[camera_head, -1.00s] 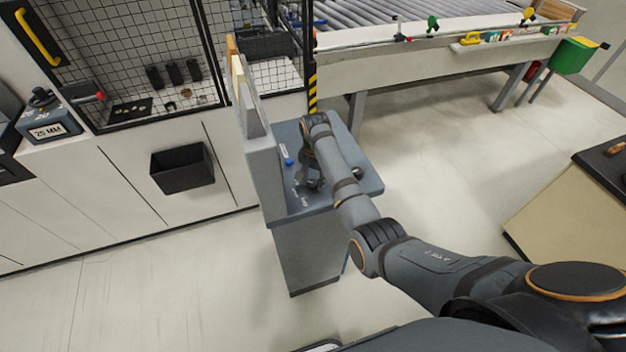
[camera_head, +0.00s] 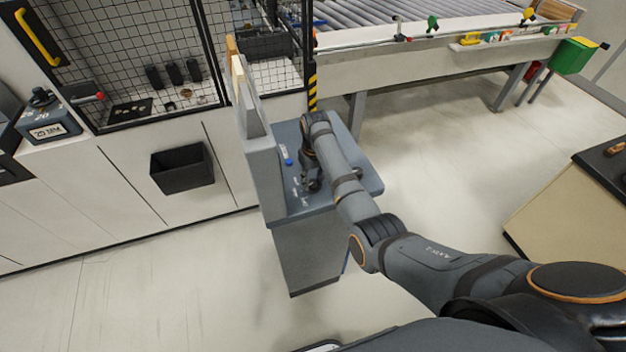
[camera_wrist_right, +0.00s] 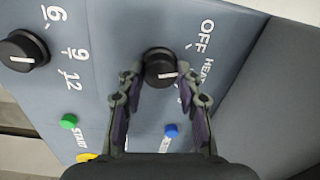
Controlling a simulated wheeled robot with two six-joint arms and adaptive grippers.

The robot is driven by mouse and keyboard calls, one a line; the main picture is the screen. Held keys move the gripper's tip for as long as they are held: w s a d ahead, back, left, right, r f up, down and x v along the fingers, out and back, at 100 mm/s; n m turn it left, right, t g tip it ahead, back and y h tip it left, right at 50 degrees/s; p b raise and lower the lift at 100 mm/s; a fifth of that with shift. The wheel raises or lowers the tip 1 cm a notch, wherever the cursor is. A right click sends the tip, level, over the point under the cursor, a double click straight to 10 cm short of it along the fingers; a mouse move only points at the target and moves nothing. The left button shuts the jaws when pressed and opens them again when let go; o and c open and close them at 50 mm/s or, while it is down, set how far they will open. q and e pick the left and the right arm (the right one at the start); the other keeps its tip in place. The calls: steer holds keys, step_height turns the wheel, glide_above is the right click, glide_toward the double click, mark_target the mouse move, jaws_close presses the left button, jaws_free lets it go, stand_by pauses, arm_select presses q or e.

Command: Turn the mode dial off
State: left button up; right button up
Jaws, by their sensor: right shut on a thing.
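The mode dial (camera_wrist_right: 160,66) is a round black knob with a white pointer mark on a grey sloped panel, seen in the right wrist view. Its mark points right, toward the partly hidden "HEA..." label (camera_wrist_right: 208,72); the "OFF" label (camera_wrist_right: 204,36) is up and to the right. My right gripper (camera_wrist_right: 162,80) has its two fingers on either side of the dial and is shut on it. In the head view my right gripper (camera_head: 312,183) is over the grey console (camera_head: 368,180), and the arm hides the dial there. My left gripper is not in view.
On the same panel are another black dial (camera_wrist_right: 22,50) with numbers 6, 9 and 12, a green button (camera_wrist_right: 69,121), a blue button (camera_wrist_right: 171,130) and a partly hidden yellow one (camera_wrist_right: 86,157). A black bin (camera_head: 182,168) hangs left of the console.

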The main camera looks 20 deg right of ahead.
mark_target(314, 182)
steer(key=n, duration=0.5)
steer(key=shift+n, duration=0.3)
stand_by(0.4)
steer(key=o, duration=1.2)
steer(key=shift+c, duration=0.2)
step_height(314, 182, up, 12)
steer(key=shift+w+d, duration=0.15)
steer(key=shift+w, duration=0.05)
